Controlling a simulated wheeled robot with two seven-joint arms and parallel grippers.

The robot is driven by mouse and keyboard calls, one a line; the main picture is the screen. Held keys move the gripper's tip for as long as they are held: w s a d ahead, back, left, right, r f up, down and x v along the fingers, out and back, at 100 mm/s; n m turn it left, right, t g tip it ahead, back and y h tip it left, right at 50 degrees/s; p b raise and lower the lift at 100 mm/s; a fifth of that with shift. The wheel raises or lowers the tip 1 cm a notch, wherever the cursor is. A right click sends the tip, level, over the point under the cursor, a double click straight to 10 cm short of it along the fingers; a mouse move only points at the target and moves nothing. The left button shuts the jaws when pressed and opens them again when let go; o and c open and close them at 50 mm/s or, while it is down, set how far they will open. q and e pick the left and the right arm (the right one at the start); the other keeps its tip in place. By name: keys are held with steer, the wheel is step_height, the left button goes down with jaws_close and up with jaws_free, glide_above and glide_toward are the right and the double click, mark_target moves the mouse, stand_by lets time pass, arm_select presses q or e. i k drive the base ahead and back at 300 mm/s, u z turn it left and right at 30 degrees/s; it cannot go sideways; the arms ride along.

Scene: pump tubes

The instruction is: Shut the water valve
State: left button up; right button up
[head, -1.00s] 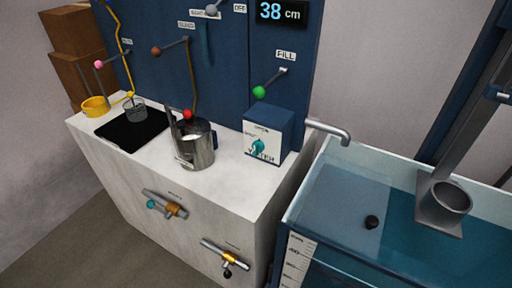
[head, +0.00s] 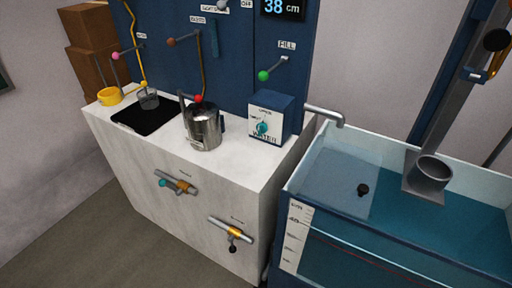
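The water valve is a blue box (head: 286,112) with a white front plate marked WATER, on the right end of the white bench. A round teal knob (head: 262,128) sits on that plate. The small marks around the knob are too blurred to read, so I cannot tell its setting. A grey spout (head: 326,114) reaches from behind the box over the tank's left edge. No flow from it is visible. Neither of my grippers is in the head view.
The white bench (head: 150,165) carries a metal jug (head: 204,130), a black pad (head: 140,118) and a yellow ring-shaped dish (head: 109,96). Two pipe valves, teal-handled (head: 176,183) and black-handled (head: 231,232), jut from its front. A water tank (head: 330,160) stands right. Floor is clear at lower left.

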mark_target(261, 127)
steer(key=k, duration=0.8)
steer(key=u, duration=0.95)
steer(key=i, duration=1.65)
steer(key=z, duration=0.65)
